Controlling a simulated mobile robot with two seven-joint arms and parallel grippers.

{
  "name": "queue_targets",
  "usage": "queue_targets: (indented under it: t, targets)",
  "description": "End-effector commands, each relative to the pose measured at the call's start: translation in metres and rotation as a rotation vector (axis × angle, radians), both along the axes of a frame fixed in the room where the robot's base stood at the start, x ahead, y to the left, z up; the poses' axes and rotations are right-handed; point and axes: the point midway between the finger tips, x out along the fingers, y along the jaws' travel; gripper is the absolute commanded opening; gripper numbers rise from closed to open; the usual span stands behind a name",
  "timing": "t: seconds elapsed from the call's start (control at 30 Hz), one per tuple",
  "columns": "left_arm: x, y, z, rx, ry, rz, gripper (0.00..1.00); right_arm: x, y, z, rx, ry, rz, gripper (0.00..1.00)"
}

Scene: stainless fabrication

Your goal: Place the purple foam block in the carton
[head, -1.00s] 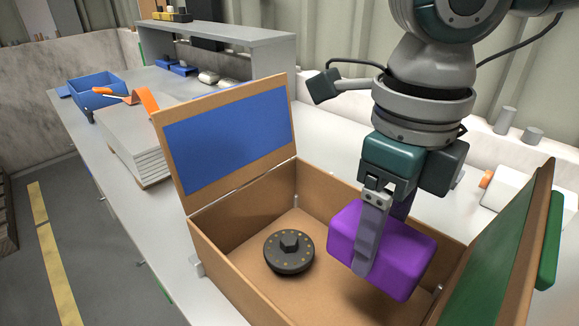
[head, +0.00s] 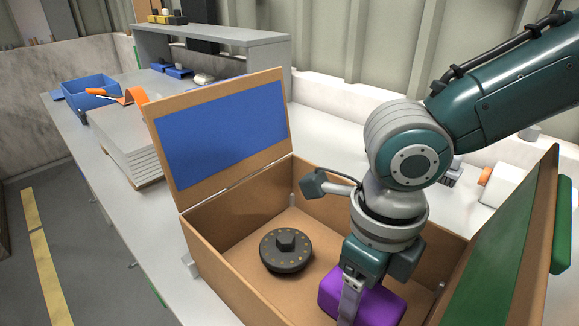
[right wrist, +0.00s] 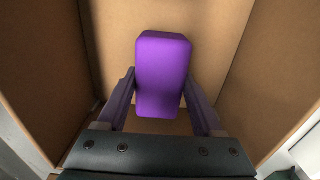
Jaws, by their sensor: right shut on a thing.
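The purple foam block (head: 378,304) is inside the open carton (head: 222,252), low in its near right part. My right gripper (head: 350,308) reaches down into the carton and is shut on the block, with a finger on either side. In the right wrist view the block (right wrist: 162,75) sits between the two fingers (right wrist: 160,100), with cardboard walls and floor around it. I cannot tell whether the block's underside touches the carton floor. My left gripper is not in view.
A round black part (head: 286,250) with a hex top lies on the carton floor, left of the block. The carton's flaps stand open, one with a blue panel (head: 222,134), one with a green panel (head: 505,250). Grey plates (head: 125,140) and a blue bin (head: 90,93) are farther left.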

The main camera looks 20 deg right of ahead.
Motion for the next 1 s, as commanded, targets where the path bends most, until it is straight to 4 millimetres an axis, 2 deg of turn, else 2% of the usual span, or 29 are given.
queue_targets:
  t: [0.07,0.1,0.33,0.57,0.7,0.77,1.0]
  targets:
    - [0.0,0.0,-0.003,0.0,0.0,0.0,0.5,0.0,0.0,-0.004,0.0,0.001,-0.001,0.15]
    - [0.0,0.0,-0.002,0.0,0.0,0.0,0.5,0.0,0.0,-0.003,0.0,0.001,-0.001,0.7]
    - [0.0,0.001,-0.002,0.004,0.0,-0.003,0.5,0.0,0.0,-0.002,0.0,0.001,0.0,0.96]
    - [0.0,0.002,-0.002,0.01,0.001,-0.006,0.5,0.0,0.0,-0.002,0.0,0.0,0.0,0.98]
    - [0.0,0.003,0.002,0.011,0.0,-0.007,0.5,0.0,0.0,0.007,0.0,-0.001,0.0,0.98]
    - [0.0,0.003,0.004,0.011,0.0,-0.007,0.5,0.001,0.0,0.016,0.002,-0.002,0.0,0.98]
    - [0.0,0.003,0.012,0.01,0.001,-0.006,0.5,0.001,0.0,0.07,0.002,-0.003,-0.001,0.98]
